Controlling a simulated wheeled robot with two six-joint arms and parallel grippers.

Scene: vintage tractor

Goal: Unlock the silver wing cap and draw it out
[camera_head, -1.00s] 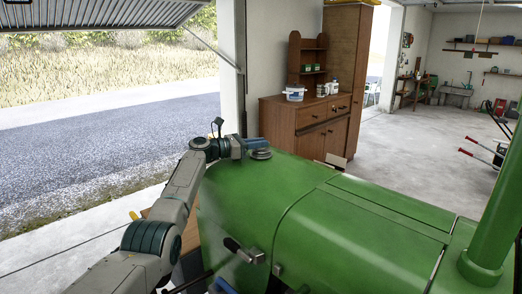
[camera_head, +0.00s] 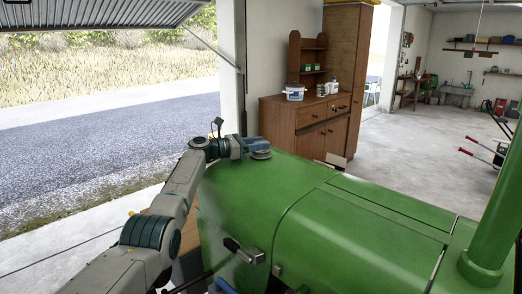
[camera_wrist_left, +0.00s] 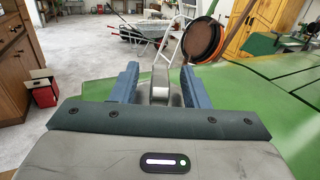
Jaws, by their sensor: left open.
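The silver wing cap (camera_head: 261,155) sits at the front left edge of the green tractor hood (camera_head: 335,215). My left gripper (camera_head: 258,146) is right at it, reaching in from the left. In the left wrist view the cap's upright silver wing (camera_wrist_left: 161,82) stands between the two blue fingers of my left gripper (camera_wrist_left: 160,84). The fingers are open, one on each side of the wing, with gaps showing. The lower part of the cap is hidden behind the gripper body.
A black-handled latch (camera_head: 243,250) is on the hood's near side. A green pipe (camera_head: 495,220) rises at the right. A wooden cabinet (camera_head: 305,125) stands behind the tractor.

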